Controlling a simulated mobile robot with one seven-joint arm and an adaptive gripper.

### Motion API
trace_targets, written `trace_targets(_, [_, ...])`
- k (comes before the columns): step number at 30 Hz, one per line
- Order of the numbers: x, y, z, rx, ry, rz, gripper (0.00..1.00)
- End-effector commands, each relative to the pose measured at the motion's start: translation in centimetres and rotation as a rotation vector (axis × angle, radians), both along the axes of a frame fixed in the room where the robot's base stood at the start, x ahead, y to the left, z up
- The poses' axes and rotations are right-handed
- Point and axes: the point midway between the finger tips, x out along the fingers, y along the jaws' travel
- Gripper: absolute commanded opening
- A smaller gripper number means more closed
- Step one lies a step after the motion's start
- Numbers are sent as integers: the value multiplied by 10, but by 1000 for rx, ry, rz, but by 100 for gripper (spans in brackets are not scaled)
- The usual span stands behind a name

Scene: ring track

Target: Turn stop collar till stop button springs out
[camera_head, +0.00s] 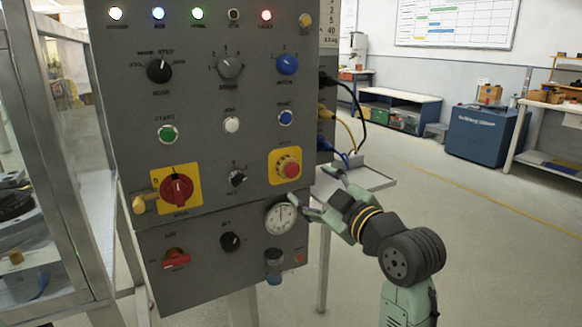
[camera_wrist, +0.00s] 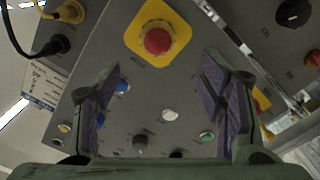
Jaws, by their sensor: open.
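The stop button (camera_head: 291,170) is a red knob on a square yellow plate at the right side of the grey control panel. It also shows in the wrist view (camera_wrist: 157,41), at the top centre. A yellowish collar (camera_head: 284,163) surrounds the button in the head view; its marks are too small to read. My gripper (camera_head: 312,190) is open and empty at the panel's right edge, just right of and below the button. In the wrist view its two fingers (camera_wrist: 160,68) stand wide apart, with the button beyond and above the gap. Neither finger visibly touches it.
A round gauge (camera_head: 280,217) sits below the button, near my lower finger. A small grey shelf (camera_head: 372,180) and plugged cables (camera_head: 350,135) are right of the panel. A red switch (camera_head: 177,190) on yellow is to the left. The floor at right is clear.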

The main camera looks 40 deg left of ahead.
Motion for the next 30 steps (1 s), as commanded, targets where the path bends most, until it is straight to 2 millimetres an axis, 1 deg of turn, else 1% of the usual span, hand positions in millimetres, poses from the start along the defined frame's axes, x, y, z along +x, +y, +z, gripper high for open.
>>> trace_targets(2, [2, 13, 1, -1, 2, 7, 64])
trace_targets(9, [20, 56, 2, -1, 2, 5, 64])
trace_targets(12, [26, 72, 2, 1, 2, 5, 64])
trace_targets(15, [32, 83, 2, 2, 1, 3, 64])
trace_targets(18, [35, 90, 1, 2, 0, 3, 64])
trace_targets(21, [37, 93, 1, 3, 0, 1, 64])
trace_targets(28, [37, 94, 0, 3, -1, 1, 64])
trace_targets(30, [37, 94, 0, 3, 0, 1, 60])
